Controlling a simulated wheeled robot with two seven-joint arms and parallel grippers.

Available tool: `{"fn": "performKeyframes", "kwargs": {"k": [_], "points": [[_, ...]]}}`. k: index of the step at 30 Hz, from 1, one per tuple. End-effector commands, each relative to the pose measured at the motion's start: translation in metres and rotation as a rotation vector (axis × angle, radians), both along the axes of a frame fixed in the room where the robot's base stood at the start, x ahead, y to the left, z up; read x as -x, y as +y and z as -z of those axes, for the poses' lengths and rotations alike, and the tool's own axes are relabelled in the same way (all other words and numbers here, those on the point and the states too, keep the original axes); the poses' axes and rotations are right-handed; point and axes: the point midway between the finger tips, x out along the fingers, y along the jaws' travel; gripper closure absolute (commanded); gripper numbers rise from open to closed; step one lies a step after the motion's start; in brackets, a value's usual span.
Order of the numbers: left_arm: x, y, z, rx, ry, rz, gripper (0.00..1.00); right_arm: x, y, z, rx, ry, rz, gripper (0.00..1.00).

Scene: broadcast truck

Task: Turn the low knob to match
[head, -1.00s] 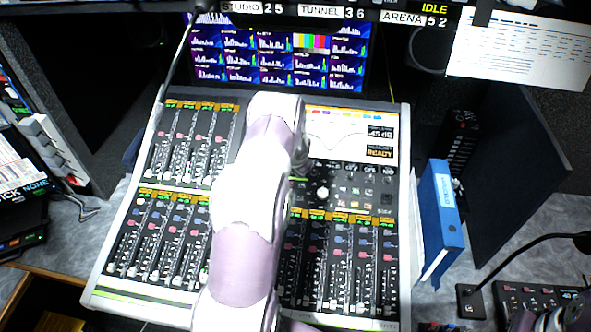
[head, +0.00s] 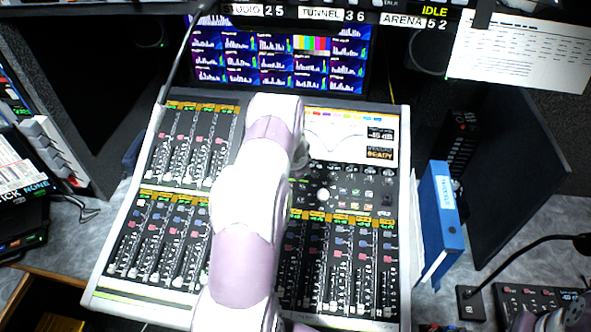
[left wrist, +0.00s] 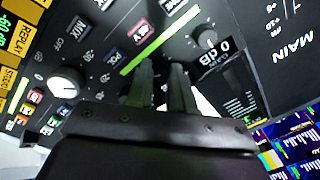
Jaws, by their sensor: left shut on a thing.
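My left arm reaches over the middle of the mixing console (head: 97,290) and hides its own gripper in the head view. In the left wrist view the left gripper (left wrist: 163,75) has its dark fingers close together at the panel. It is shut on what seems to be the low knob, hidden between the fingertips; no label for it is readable. The console display (head: 345,135) shows a curve with a dip and a small dB readout above an orange box.
A pale knob (left wrist: 66,80) and a dark knob (left wrist: 207,40) flank the fingers. Fader banks (head: 160,240) surround the arm. A blue binder (head: 441,225) stands right of the console, and a monitor (head: 275,55) is behind it. A gooseneck (head: 520,250) rises at the lower right.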

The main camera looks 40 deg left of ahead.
Motion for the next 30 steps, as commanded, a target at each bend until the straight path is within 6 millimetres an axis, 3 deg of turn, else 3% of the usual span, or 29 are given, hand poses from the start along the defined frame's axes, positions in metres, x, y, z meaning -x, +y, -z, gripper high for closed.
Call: {"fn": "performKeyframes", "kwargs": {"k": [4,5,6,7,16,20,30], "points": [[-0.002,0.001,-0.003,-0.003,-0.007,0.000,1.00,0.000,0.000,0.000,0.000,0.000,0.000,1.00],[-0.002,0.001,-0.003,-0.003,-0.007,0.000,0.72,0.000,0.000,0.000,0.000,0.000,0.000,1.00],[-0.002,0.001,-0.002,-0.003,-0.007,0.000,0.59,0.000,0.000,0.000,0.000,0.000,0.000,1.00],[-0.002,0.001,-0.002,-0.002,-0.006,0.000,0.53,0.000,0.000,0.000,0.000,0.000,0.000,1.00],[0.000,0.000,-0.002,-0.001,-0.003,-0.001,0.53,0.000,0.000,0.000,0.000,0.000,0.000,1.00],[0.004,-0.003,-0.013,-0.002,-0.003,-0.001,0.53,0.000,0.000,0.004,0.000,0.000,0.000,1.00],[0.035,-0.025,-0.093,-0.002,-0.006,0.001,0.53,0.000,0.000,0.005,0.000,0.000,0.000,1.00]]}}
